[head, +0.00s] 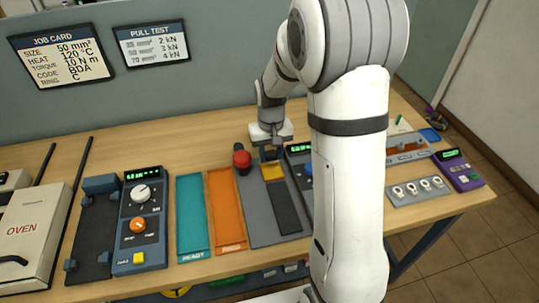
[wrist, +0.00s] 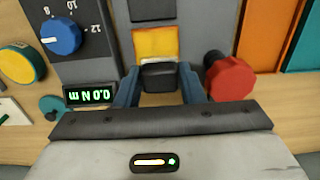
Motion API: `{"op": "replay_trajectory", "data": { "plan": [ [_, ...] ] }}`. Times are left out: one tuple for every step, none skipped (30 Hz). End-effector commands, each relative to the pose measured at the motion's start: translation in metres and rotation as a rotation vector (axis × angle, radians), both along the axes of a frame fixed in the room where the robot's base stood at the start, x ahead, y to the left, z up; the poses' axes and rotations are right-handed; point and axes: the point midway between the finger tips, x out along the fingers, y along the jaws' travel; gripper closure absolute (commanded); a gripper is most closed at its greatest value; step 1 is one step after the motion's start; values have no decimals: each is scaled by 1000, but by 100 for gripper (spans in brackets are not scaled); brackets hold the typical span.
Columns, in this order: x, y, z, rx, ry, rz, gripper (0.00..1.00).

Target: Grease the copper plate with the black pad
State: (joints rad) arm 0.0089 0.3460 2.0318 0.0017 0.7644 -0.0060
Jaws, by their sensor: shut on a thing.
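The copper plate shows as a small shiny yellow-orange square (wrist: 155,43), set in the grey board beyond my fingertips in the wrist view. It also shows in the head view (head: 272,173), just below my gripper (head: 270,153). In the wrist view my gripper (wrist: 158,85) is shut, its two blue fingers on either side of the black pad (wrist: 160,76). The pad overlaps the lower edge of the plate in that view. I cannot tell whether it touches the plate. In the head view the pad is mostly hidden by my gripper.
A red knob (head: 241,158) stands close to my gripper, right of it in the wrist view (wrist: 230,78). Teal (head: 194,215) and orange (head: 226,210) trays lie left; a dial unit (head: 142,215) stands further left.

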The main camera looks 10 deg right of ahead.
Motion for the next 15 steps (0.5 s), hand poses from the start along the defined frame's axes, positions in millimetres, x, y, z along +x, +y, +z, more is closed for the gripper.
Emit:
{"op": "replay_trajectory", "data": {
  "plan": [
    [0,0,8,0,-1,0,86],
    [0,0,11,0,-1,0,86],
    [0,0,15,0,-2,1,86],
    [1,0,18,0,-2,1,86],
    [1,0,20,0,-2,1,86],
    [1,0,24,0,-3,1,86],
    [1,0,27,0,-3,1,86],
    [1,1,29,0,-3,1,86],
    [1,1,31,0,-3,1,86],
    [1,1,32,0,-2,1,86],
    [1,1,33,0,-2,1,86],
    [0,1,34,0,-2,1,86],
    [0,1,34,0,-2,2,86],
    [0,1,34,0,-1,2,86],
    [0,1,34,0,-1,2,86]
  ]
}}
